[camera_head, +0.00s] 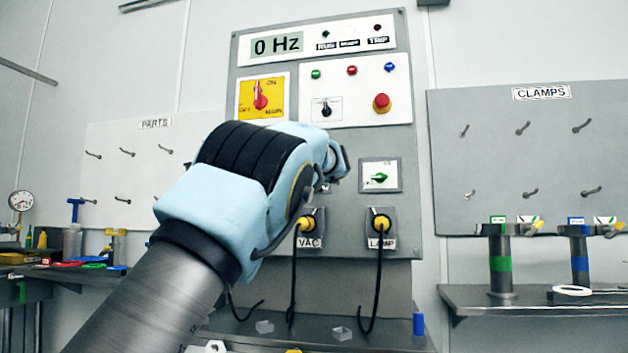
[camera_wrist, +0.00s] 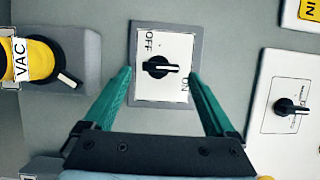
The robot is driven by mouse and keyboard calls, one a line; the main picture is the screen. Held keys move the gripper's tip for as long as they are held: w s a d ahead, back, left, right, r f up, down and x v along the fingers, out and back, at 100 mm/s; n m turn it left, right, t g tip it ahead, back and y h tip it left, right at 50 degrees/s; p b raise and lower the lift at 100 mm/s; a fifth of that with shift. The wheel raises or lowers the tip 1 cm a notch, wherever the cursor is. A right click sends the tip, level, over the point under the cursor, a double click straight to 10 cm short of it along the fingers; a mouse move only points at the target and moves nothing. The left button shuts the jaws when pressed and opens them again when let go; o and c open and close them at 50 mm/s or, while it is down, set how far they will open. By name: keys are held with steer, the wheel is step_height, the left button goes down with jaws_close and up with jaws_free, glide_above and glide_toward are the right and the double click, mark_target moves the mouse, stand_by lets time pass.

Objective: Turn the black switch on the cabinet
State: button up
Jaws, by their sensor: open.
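The black switch (camera_wrist: 158,67) sits on a white plate with a grey frame, marked OFF and ON, in the middle of the wrist view. Its knob has a white line that lies about level in that picture, between the two labels. My gripper (camera_wrist: 160,73) is open, its two green fingers on either side of the switch's plate. I cannot tell how far the fingertips stand from the panel. In the head view my arm hides most of this switch, in front of the grey cabinet (camera_head: 348,222).
Another small black selector (camera_head: 325,109) is on the cabinet's upper white panel and also shows in the wrist view (camera_wrist: 290,107). A green switch (camera_head: 379,177), a red button (camera_head: 382,102), a yellow-plated red switch (camera_head: 260,101) and yellow VAC (camera_head: 305,224) and LAMP (camera_head: 380,223) plugs with cables are nearby.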

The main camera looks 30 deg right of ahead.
steer(key=b+v, duration=0.4)
steer(key=v, duration=0.6)
steer(key=shift+b, duration=0.35)
steer(key=shift+a, duration=0.1)
